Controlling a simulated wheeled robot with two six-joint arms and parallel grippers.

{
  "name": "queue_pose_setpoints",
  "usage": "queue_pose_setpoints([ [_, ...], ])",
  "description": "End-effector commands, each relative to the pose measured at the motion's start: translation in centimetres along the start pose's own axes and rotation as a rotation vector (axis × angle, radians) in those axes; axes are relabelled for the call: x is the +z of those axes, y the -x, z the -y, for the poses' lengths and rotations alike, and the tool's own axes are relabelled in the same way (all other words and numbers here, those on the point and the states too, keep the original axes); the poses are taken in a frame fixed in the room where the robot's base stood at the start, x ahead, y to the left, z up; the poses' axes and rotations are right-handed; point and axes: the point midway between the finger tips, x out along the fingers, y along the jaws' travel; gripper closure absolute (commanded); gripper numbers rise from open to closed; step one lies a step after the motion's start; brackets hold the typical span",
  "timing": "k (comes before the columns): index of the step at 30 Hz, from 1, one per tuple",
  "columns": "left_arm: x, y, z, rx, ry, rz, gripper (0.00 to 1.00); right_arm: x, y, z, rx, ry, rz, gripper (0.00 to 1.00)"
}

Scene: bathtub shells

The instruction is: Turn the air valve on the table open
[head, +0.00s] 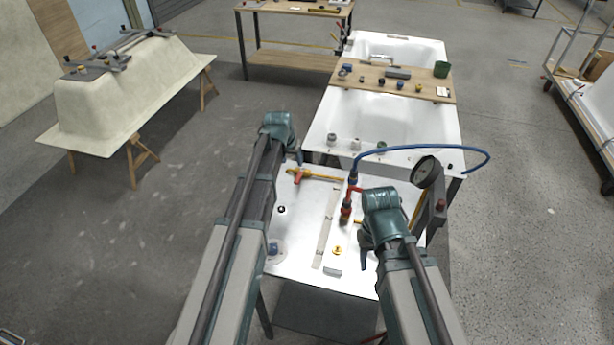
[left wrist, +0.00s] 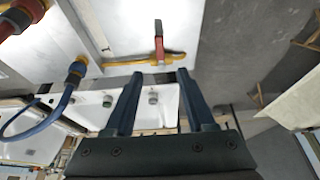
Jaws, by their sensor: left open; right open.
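The air valve (head: 300,177) is a brass-yellow fitting with a red lever, near the back left of the white table (head: 300,225). In the left wrist view, the red lever (left wrist: 158,40) lies crosswise to the yellow body (left wrist: 148,58). My left gripper (left wrist: 160,73) is open, with the valve just beyond its fingertips and nothing between its fingers. In the head view, my left gripper (head: 297,152) is at the table's back left, partly hidden by its own wrist. My right gripper (head: 362,243) is open over the table's right part, apart from the valve.
A blue hose (head: 420,148) arcs from a red fitting (head: 346,208) past a pressure gauge (head: 426,172) at the right. A metal strip (head: 327,230), a small brass part (head: 337,250) and a grey block (head: 332,271) lie on the table. White tubs (head: 385,115) stand behind.

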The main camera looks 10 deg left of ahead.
Motion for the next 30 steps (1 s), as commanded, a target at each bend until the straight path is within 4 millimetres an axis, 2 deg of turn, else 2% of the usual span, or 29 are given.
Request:
queue_pose_setpoints([
  [5, 0.1, -0.6, -0.1, 0.000, -0.001, 0.002, 0.45, 0.0, -0.6, 0.1, 0.000, 0.000, 0.000, 0.50],
  [11, 0.2, -2.4, -0.1, 0.000, -0.001, 0.002, 0.45, -0.1, -2.3, 0.2, 0.000, -0.001, 0.000, 0.50],
  [30, 0.3, -12.0, -0.2, 0.001, -0.002, 0.003, 0.45, -0.7, -11.1, 1.1, 0.000, -0.003, 0.000, 0.50],
])
